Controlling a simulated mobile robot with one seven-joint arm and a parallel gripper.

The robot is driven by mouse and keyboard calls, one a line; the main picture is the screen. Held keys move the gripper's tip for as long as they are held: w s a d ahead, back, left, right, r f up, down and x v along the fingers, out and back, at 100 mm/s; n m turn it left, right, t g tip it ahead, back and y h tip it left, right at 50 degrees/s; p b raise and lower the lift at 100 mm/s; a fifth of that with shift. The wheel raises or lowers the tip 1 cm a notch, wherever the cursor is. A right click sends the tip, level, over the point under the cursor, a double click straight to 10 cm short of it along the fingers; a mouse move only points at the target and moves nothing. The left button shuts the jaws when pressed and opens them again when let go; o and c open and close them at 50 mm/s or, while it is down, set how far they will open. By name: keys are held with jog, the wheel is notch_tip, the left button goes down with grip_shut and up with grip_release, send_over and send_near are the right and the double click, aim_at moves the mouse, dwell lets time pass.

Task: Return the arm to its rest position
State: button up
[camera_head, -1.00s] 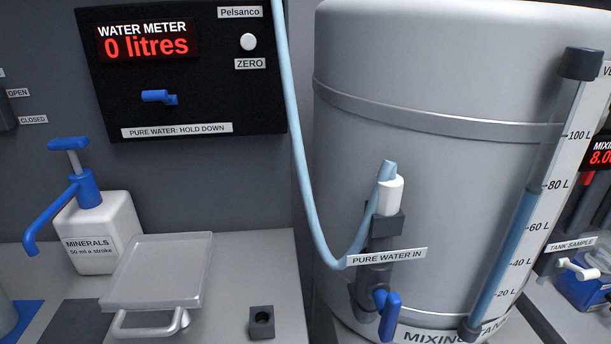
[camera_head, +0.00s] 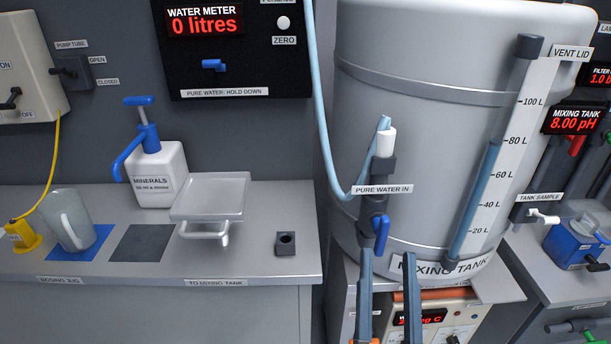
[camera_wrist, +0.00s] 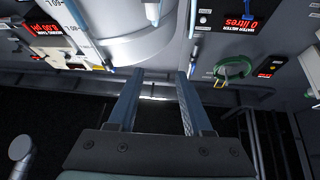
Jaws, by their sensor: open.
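My gripper (camera_head: 388,262) shows at the bottom of the head view as two upright blue-grey fingers, spread apart with nothing between them. The fingers overlap the lower front of the mixing tank (camera_head: 420,160) and the panel under it in the picture. The wrist view also shows the gripper (camera_wrist: 167,85) open and empty, pointing toward the tank base, with the scene upside down. I cannot tell the exact gap to the tank. The rest of my arm is out of the head view.
A blue-handled valve (camera_head: 381,232) is on the tank front. The blue tank sample device (camera_head: 577,240) stands at right.

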jog(key=w+a+r+t+p, duration=0.1)
jog(key=w+a+r+p, duration=0.1)
jog(key=r, duration=0.8)
jog(key=w+a+r+t+p, duration=0.1)
jog(key=a+r, duration=0.1)
jog(key=r, duration=0.8)
jog(key=s+a+r+n+y+p, duration=0.1)
jog(key=s+a+r, duration=0.1)
jog(key=r, duration=0.8)
jog(key=s+a+r+n+t+y+p, duration=0.1)
jog(key=s+a+r+p, duration=0.1)
jog(key=r, duration=0.8)
jog(key=shift+s+a+r+n+t+y+p, duration=0.35)
jog(key=shift+s+a, duration=0.45)
jog(key=shift+s, duration=0.4)
jog(key=shift+f, duration=0.1)
